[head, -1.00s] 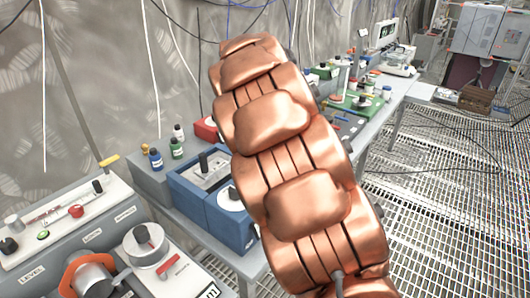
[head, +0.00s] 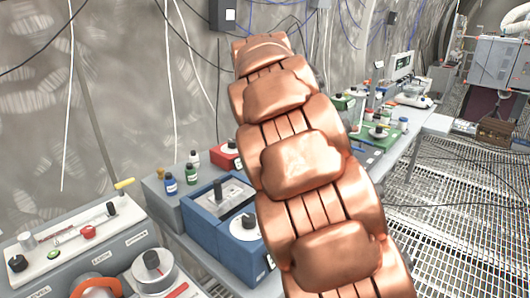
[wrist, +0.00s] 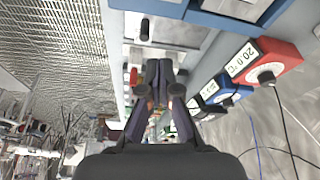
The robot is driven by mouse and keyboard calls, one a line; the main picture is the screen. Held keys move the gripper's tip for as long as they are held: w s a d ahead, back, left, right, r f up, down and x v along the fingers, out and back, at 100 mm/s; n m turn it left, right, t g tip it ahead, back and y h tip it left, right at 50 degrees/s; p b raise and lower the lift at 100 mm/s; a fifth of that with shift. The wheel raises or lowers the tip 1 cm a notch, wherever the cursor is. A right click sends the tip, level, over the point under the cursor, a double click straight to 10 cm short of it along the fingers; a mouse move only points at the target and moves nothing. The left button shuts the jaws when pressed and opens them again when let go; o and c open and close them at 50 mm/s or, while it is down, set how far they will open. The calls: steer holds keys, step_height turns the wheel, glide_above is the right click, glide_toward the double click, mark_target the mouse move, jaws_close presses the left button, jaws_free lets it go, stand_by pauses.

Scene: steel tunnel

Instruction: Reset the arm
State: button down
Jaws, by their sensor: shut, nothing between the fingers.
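My arm (head: 300,165) shows in the head view as a copper-coloured, segmented arm rising from the lower right to the upper middle, in front of the benches. My gripper is hidden in the head view behind the arm. In the wrist view my gripper (wrist: 160,75) shows with its two dark fingers together, shut and empty. It is above a bench with devices beyond the fingertips; I cannot tell how far below they are.
A blue device (head: 218,215) stands on the bench left of my arm, with small bottles (head: 180,178) behind it. A grey panel (head: 80,245) with knobs is at the lower left. The red box (wrist: 265,62) reads 20.0 °C. Grated floor (head: 455,190) lies open at the right.

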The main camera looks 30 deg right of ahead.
steer(key=s+a+f+n+g+y+p, duration=0.1)
steer(key=s+a+f+n, duration=0.2)
steer(key=s, duration=0.9)
steer(key=s+a+f+n+g+y+p, duration=0.1)
steer(key=s+a+f+n, duration=0.3)
steer(key=s+a, duration=0.4)
steer(key=s+a+f+n+g+y+p, duration=0.1)
steer(key=s+a+f+n, duration=0.3)
steer(key=s, duration=1.1)
steer(key=shift+s+a+g+p, duration=0.4)
steer(key=shift+a+g+p, duration=0.15)
steer(key=shift+a, duration=0.25)
